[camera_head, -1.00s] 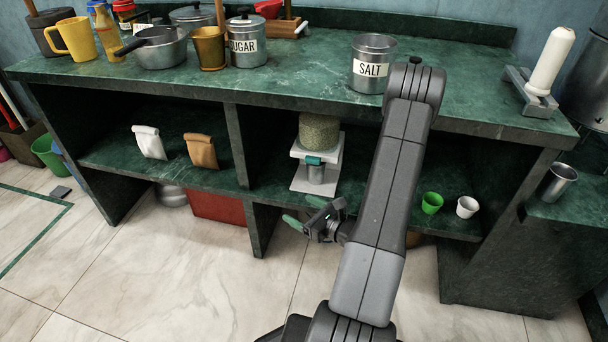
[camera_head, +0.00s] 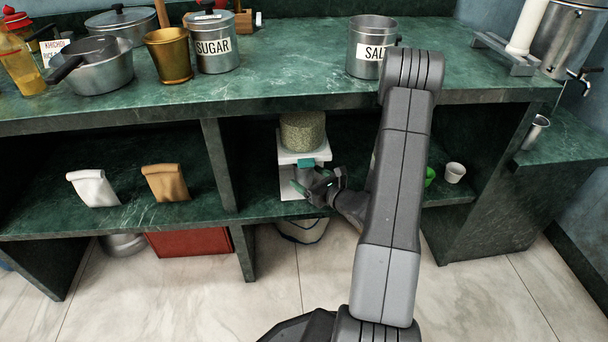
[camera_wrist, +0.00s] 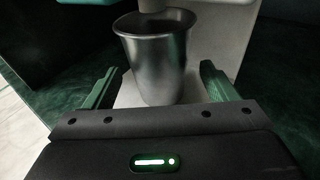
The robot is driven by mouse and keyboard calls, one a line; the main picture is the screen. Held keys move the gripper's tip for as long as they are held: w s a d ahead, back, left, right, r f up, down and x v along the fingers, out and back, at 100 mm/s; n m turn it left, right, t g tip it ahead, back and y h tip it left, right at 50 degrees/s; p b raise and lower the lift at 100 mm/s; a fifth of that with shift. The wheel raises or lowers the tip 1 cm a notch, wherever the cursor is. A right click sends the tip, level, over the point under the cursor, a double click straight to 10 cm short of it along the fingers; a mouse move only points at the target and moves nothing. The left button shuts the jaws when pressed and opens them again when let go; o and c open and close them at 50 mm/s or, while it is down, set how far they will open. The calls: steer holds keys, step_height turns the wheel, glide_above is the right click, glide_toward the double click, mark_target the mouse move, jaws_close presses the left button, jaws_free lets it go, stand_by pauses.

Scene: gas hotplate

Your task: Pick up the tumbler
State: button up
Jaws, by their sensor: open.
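The tumbler (camera_wrist: 155,60) is a plain metal cup, upright on the white base of a white dispenser (camera_head: 286,180) on the lower shelf. In the head view it is largely hidden by my gripper (camera_head: 309,181). In the wrist view my gripper (camera_wrist: 157,74) is open, with its two green fingers to the left and right of the tumbler's near side. Gaps show between the tumbler and both fingers, so it is not gripped.
The dispenser's round hopper (camera_head: 303,131) stands above the tumbler, under the green countertop (camera_head: 290,85). A white cup (camera_head: 455,172) and a green cup (camera_head: 430,176) stand to the right on the shelf. Another metal tumbler (camera_head: 536,132) stands on the right side ledge.

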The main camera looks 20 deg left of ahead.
steer(key=shift+w+a, duration=0.1)
steer(key=shift+a, duration=0.05)
steer(key=c, duration=1.1)
steer(key=shift+r, duration=0.1)
